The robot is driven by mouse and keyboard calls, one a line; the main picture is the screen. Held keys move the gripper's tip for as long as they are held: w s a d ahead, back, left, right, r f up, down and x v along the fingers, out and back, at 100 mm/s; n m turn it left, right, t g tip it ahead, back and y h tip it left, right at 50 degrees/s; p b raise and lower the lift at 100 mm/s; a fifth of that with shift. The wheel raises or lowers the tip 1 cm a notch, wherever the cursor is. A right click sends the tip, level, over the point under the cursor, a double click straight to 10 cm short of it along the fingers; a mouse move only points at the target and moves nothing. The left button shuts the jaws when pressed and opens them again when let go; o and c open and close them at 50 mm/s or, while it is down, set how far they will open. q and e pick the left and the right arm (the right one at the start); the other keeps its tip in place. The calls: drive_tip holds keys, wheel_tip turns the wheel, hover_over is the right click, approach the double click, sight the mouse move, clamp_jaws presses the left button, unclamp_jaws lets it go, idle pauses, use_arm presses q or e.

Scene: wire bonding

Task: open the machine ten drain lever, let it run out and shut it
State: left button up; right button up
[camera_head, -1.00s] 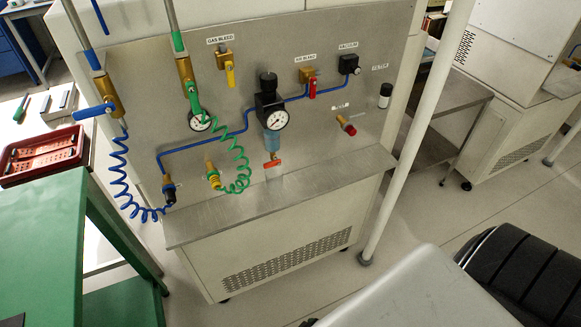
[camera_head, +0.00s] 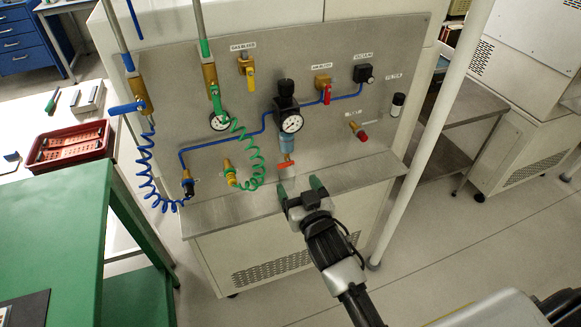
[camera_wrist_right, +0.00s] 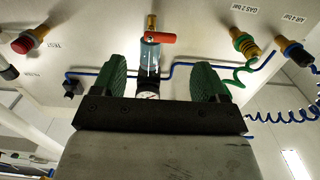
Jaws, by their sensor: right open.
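The drain lever (camera_head: 286,164) is a small orange-red handle under the clear blue bowl (camera_head: 287,142) of the regulator on the metal panel. In the right wrist view, where the panel appears upside down, the lever (camera_wrist_right: 154,38) lies crosswise, just past the fingertips and between their lines. My right gripper (camera_head: 300,186) is open and empty, with green finger pads, below and slightly right of the lever in the head view. It also shows in the wrist view (camera_wrist_right: 162,70), apart from the lever. My left gripper is not in view.
A metal ledge (camera_head: 225,209) runs below the panel. A red valve handle (camera_head: 327,94), a yellow one (camera_head: 250,79) and a red knob (camera_head: 360,133) are nearby. Blue (camera_head: 148,175) and green coiled hoses hang at left. A white post (camera_head: 430,130) stands at right.

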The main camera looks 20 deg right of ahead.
sight(286, 166)
drive_tip(key=w, duration=0.6)
drive_tip(key=shift+w+a, duration=0.15)
drive_tip(key=shift+w, duration=0.25)
drive_tip(key=c, duration=0.9)
